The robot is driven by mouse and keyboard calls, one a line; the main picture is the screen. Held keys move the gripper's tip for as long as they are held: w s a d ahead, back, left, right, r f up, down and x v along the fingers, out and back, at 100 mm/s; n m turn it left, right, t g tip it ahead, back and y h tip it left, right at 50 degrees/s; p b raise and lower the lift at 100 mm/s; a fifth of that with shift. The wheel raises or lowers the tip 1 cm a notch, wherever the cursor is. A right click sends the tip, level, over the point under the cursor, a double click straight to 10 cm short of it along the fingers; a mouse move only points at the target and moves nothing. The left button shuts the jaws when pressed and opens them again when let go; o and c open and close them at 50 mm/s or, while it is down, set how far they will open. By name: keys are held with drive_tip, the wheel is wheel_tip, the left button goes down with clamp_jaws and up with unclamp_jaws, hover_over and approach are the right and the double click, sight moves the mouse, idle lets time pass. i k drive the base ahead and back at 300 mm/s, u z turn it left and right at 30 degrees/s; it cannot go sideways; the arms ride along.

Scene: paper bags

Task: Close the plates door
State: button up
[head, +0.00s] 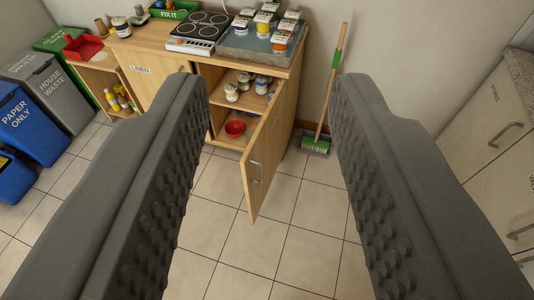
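A wooden cupboard door (263,155) with a metal handle (256,172) stands open, swung out toward me from the right side of the wooden cabinet (147,88). A small label near its upper part is too small to read. Inside the open compartment are several jars (242,84) on a shelf and a red bowl (235,128) below. My gripper (270,88) is wide open and empty. Its two dark ribbed fingers frame the door in the picture, and neither appears to touch it. The left finger hides part of the cabinet front.
A broom (333,85) leans on the wall right of the cabinet. A hotplate (203,30) and a tray (233,45) of jars stand on top. Bins (36,112) stand left, a drawer unit (494,125) right. The tiled floor (245,258) ahead is clear.

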sight(260, 160)
drive_tip(key=i, duration=0.95)
drive_tip(key=z, duration=0.05)
